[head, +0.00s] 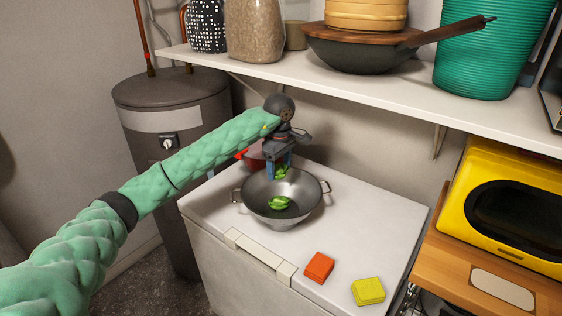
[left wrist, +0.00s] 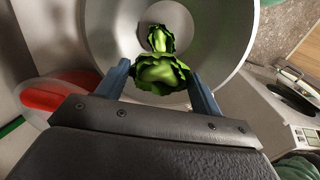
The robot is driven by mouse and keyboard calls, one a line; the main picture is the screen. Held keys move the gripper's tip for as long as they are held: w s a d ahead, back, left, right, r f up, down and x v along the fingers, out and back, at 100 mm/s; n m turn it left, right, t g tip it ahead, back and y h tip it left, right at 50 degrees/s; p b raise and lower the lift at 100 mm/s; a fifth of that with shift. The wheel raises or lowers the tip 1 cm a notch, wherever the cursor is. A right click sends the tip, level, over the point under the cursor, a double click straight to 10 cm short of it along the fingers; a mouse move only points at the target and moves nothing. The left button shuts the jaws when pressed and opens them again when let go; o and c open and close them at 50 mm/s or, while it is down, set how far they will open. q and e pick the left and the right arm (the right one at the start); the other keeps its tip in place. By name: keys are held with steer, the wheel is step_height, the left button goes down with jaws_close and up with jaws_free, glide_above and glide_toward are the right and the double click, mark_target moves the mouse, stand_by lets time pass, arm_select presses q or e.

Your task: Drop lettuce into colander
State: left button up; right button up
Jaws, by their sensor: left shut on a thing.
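A grey metal colander (head: 257,203) with two side handles stands on the white chest top. One green lettuce piece (head: 279,203) lies inside it, and it also shows in the left wrist view (left wrist: 160,38). My left gripper (head: 279,166) is above the colander's far part, pointing down, with its blue fingers shut on a second lettuce piece (head: 281,173). In the left wrist view this held lettuce (left wrist: 163,75) is between the fingers, over the colander bowl (left wrist: 232,32). My right gripper is not in view.
An orange block (head: 319,267) and a yellow block (head: 368,291) lie on the white chest top (head: 371,221) near its front. A red item (head: 241,153) is partly hidden behind my gripper. A shelf (head: 400,96) with a pan (head: 362,52) hangs above. A yellow appliance (head: 515,190) stands right.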

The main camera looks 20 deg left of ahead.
mark_target(279, 168)
arm_select(q)
steer(key=shift+s+f, duration=0.25)
steer(key=shift+f, duration=0.1)
steer(key=f, duration=0.3)
steer(key=shift+w, duration=0.25)
steer(key=shift+f, duration=0.25)
steer(key=shift+s+f, duration=0.15)
steer(key=shift+f, duration=0.15)
steer(key=o, duration=1)
steer(key=shift+r, duration=0.2)
step_height(279, 168, up, 7)
steer(key=b, duration=0.3)
steer(key=shift+f, duration=0.2)
steer(key=shift+r, duration=0.45)
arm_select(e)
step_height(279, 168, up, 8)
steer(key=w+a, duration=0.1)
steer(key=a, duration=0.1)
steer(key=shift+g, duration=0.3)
arm_select(q)
steer(key=shift+f, duration=0.1)
